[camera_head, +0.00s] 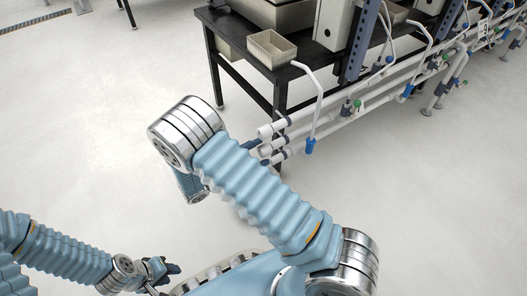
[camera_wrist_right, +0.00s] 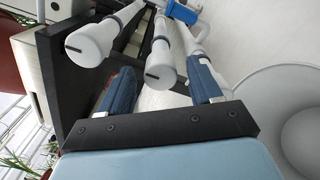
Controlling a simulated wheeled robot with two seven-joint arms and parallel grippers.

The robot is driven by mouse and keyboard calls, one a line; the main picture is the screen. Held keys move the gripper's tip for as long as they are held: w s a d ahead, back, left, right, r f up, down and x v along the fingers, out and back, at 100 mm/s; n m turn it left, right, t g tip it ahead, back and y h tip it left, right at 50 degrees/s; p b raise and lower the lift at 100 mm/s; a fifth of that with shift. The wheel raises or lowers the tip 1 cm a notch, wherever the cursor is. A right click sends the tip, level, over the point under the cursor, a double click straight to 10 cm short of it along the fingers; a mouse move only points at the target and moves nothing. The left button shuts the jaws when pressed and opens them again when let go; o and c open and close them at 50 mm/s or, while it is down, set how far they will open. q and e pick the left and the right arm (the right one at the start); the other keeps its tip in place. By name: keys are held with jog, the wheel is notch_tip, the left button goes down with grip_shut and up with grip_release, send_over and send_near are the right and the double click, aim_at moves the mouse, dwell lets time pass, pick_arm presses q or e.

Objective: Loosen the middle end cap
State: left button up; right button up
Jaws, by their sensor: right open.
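Three white pipes end near the bench's front leg, with the middle end cap (camera_head: 265,150) between the upper end cap (camera_head: 264,132) and the lower end cap (camera_head: 278,159). In the right wrist view the middle end cap (camera_wrist_right: 160,72) is a white cylinder with a dark slot. It shows between the two blue fingers of my right gripper (camera_wrist_right: 160,78), which is open. Contact cannot be told. Another slotted cap (camera_wrist_right: 88,46) lies outside the left finger. The right finger partly hides a third pipe. In the head view my arm hides most of the right gripper. My left gripper (camera_head: 170,270) is low left, away from the pipes.
The dark bench (camera_head: 245,66) carries a beige open box (camera_head: 271,48) and grey cabinets. A bent white tube with a blue fitting (camera_head: 310,146) stands in front of the pipes. A grey round object (camera_wrist_right: 290,115) is at the wrist view's right.

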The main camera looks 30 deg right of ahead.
jog(key=shift+d, duration=1.2)
jog(key=c, duration=1)
jog(key=shift+w, duration=0.1)
